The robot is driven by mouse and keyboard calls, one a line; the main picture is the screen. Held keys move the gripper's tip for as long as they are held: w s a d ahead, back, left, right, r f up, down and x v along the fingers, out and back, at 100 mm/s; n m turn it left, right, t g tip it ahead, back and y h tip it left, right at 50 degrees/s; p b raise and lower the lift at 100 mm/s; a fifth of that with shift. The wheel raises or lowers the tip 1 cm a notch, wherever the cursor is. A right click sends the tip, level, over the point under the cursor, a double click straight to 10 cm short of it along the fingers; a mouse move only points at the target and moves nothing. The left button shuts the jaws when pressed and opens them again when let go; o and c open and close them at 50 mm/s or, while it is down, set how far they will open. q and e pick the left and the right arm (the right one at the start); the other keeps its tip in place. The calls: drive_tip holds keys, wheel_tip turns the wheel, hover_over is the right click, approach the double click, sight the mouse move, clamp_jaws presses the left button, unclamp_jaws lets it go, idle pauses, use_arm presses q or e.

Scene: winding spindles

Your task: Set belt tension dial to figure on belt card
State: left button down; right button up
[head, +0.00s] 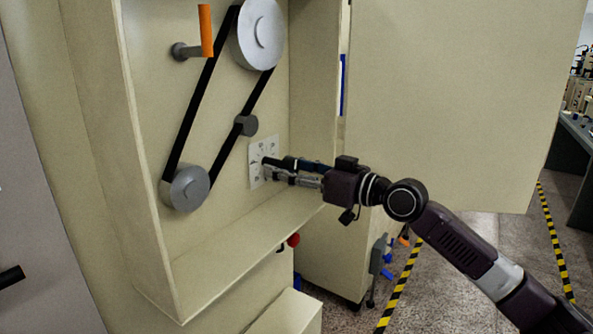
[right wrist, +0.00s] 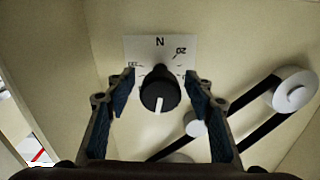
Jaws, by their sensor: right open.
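The belt tension dial is a black knob (right wrist: 160,92) on a white plate (right wrist: 160,50) with dark marks, a letter N and small figures. A white line on the knob points to the bottom of the right wrist view. The plate also shows in the head view (head: 257,152), on the cabinet's back wall, partly behind my right gripper. My right gripper (right wrist: 160,88) is open, with one finger on each side of the knob and gaps between. In the head view the gripper (head: 268,168) reaches the plate from the right. I cannot identify a belt card. My left gripper is not in view.
A black belt (head: 203,92) runs around a large pulley (head: 258,34), a lower pulley (head: 186,188) and a small roller (head: 247,125). An orange-handled crank (head: 206,32) sticks out upper left. The cabinet shelf (head: 235,243) lies below; an open door (head: 460,100) stands at right.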

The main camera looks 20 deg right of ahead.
drive_tip(key=v, duration=1.2)
idle(0.4)
